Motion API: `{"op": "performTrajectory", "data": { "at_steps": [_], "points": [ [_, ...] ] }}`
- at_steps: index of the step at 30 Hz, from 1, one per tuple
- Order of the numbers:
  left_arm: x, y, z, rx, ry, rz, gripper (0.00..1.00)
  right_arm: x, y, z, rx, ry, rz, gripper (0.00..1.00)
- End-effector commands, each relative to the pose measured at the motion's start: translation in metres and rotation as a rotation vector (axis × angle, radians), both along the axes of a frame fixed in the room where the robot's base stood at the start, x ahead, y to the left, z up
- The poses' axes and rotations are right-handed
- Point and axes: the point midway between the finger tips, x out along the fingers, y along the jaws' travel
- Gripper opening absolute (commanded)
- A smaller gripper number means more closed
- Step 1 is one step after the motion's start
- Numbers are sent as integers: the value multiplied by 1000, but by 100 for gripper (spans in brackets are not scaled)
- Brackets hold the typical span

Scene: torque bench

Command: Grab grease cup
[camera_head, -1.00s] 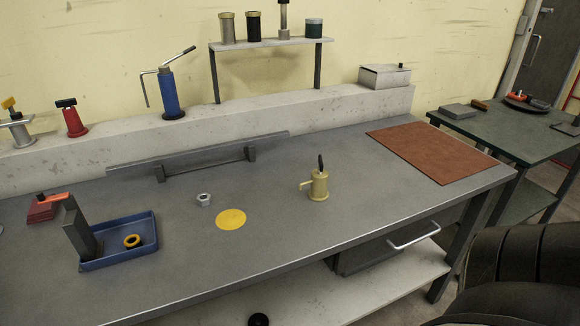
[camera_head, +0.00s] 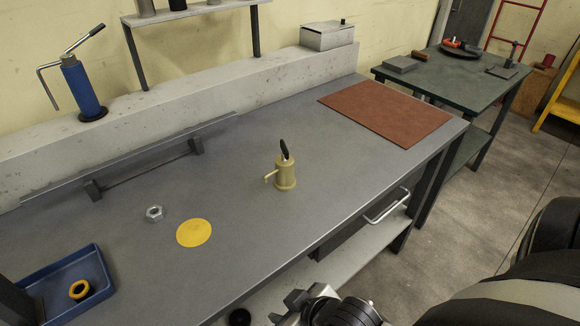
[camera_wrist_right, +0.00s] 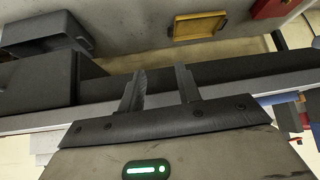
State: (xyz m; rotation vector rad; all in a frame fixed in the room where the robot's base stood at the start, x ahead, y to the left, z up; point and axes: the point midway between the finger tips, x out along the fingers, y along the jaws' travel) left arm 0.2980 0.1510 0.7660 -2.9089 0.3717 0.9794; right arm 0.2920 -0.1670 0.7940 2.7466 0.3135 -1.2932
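The grease cup (camera_head: 285,178) is a small tan-yellow cup with a side handle pointing left. It stands upright on the grey workbench (camera_head: 235,215), and a black-handled tool sticks up out of it. My right gripper (camera_head: 292,306) is at the bottom of the head view, by the bench's front edge and well apart from the cup. In the right wrist view its two fingers (camera_wrist_right: 160,88) are spread with nothing between them. The cup cannot be made out in the wrist view. My left gripper is not in view.
A yellow disc (camera_head: 194,233) and a hex nut (camera_head: 155,213) lie left of the cup. A blue tray (camera_head: 95,262) holds a yellow ring (camera_head: 80,290). A brown mat (camera_head: 388,112) covers the bench's far right. A drawer handle (camera_head: 386,206) juts from the front. Bench around the cup is clear.

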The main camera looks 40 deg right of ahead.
Motion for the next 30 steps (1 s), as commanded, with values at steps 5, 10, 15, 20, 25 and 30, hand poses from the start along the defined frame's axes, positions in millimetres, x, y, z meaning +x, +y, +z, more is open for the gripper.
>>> {"op": "performTrajectory", "data": {
  "at_steps": [5,10,15,20,25,30],
  "points": [
    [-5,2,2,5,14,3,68,-8,-9,30,-26,96,2,34],
    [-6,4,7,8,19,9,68,-9,4,69,3,113,127,34],
    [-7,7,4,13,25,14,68,12,36,93,91,-58,298,34],
    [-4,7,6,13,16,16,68,34,57,117,173,-266,382,34],
    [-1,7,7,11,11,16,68,59,65,147,247,-516,381,34],
    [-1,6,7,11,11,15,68,94,35,180,273,-820,202,34]
  ]
}}
